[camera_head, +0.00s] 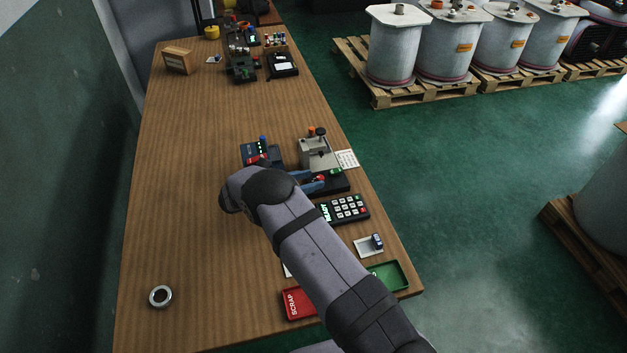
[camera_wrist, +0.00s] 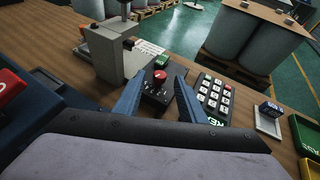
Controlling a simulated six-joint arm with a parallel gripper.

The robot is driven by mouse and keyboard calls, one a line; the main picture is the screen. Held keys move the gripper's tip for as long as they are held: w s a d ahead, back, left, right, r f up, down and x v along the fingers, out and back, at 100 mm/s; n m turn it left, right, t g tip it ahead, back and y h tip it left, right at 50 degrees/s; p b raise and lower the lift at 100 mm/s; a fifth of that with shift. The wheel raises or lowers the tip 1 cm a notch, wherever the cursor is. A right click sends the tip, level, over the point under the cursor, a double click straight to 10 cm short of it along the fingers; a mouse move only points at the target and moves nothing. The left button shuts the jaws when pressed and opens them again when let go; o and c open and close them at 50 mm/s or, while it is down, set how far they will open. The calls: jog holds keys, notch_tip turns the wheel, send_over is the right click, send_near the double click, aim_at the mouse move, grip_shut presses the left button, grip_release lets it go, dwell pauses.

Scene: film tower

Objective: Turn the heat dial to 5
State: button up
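A black box (camera_wrist: 152,98) with a red knob (camera_wrist: 160,77) and a green button (camera_wrist: 164,62) stands ahead of my gripper in the wrist view. No dial numbers are readable, so I cannot tell whether this knob is the heat dial. My gripper (camera_wrist: 160,92) is open, its two blue fingers apart on either side of the knob. I cannot tell whether either finger touches it. In the head view my gripper (camera_head: 313,186) is at the black box (camera_head: 337,184), and my arm hides part of the area.
A grey press (camera_head: 315,150) stands just behind the black box, with a dark blue lit unit (camera_head: 256,154) to its left. A keypad (camera_head: 345,209), a small white tray (camera_head: 367,246), a red scrap tray (camera_head: 297,304) and a green tray (camera_head: 391,275) lie nearer. The table's left side is mostly clear.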

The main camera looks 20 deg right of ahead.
jog(key=shift+b+v, duration=0.55)
jog(key=shift+v, duration=2)
jog(key=d+r+m+g+p, duration=0.1)
jog(key=d+r+m+g, duration=0.15)
jog(key=d, duration=0.75)
jog(key=d+r+m+g, duration=0.2)
jog(key=d+m, duration=0.1)
jog(key=d, duration=0.6)
jog(key=r+m+y, duration=0.1)
jog(key=m+y, duration=0.8)
jog(key=y, duration=0.3)
send_over(321, 177)
jog(key=shift+d+r+g+p, duration=0.15)
jog(key=shift+d+g+p, duration=0.05)
jog(key=shift+g+p, duration=0.25)
jog(key=shift+a, duration=0.4)
jog(key=shift+d+f+p, duration=0.1)
jog(key=shift+f+p, duration=0.75)
jog(key=shift+f, duration=2.85)
jog(key=shift+c, duration=0.6)
